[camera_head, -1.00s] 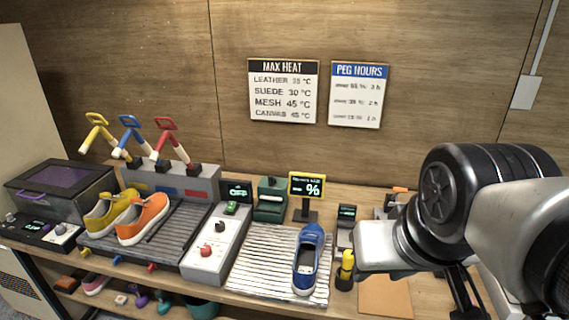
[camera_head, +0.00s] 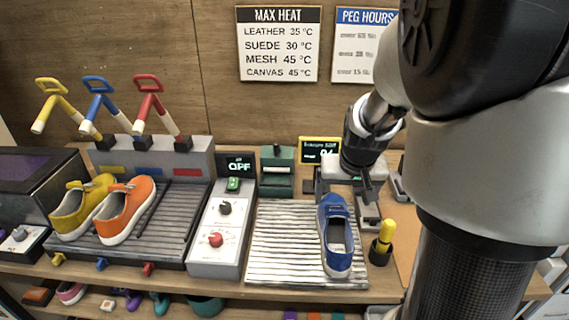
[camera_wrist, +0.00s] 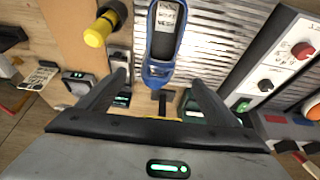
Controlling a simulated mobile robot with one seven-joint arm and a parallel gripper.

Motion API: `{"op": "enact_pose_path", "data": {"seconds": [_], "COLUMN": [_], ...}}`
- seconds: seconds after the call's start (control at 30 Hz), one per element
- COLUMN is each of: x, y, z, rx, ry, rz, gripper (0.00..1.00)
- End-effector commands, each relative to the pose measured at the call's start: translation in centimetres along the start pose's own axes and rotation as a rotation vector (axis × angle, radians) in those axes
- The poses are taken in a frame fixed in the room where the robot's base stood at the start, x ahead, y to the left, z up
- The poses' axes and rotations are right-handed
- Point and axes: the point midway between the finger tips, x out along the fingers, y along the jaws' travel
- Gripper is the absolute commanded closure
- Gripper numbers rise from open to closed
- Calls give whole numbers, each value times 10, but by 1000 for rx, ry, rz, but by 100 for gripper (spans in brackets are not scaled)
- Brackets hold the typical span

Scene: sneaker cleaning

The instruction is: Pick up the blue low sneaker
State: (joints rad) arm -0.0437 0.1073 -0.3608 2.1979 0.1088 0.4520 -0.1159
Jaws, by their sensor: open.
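My gripper (camera_head: 345,188) is above the bench behind the sneaker's far end, partly hidden by my own arm. In the wrist view my gripper (camera_wrist: 155,82) has its two fingers spread wide and nothing between them. The sneaker's near end lies just beyond the fingertips; I cannot tell the height gap.
A yellow-handled tool in a black cup (camera_head: 383,240) stands close right of the sneaker. A grey control box with a red knob (camera_head: 216,240) stands left of the plate. An orange sneaker (camera_head: 127,208) and a yellow one (camera_head: 80,205) sit on a dark rack. A display sign (camera_head: 319,150) stands behind.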

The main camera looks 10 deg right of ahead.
Motion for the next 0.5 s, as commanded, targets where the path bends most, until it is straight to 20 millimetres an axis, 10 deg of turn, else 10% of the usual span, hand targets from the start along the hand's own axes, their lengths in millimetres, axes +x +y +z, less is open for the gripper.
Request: {"op": "enact_pose_path", "data": {"seconds": [0.5], "x": [84], "y": [0], "z": [1], "rx": [1], "ry": [-1], "rz": [-1], "gripper": [15]}}
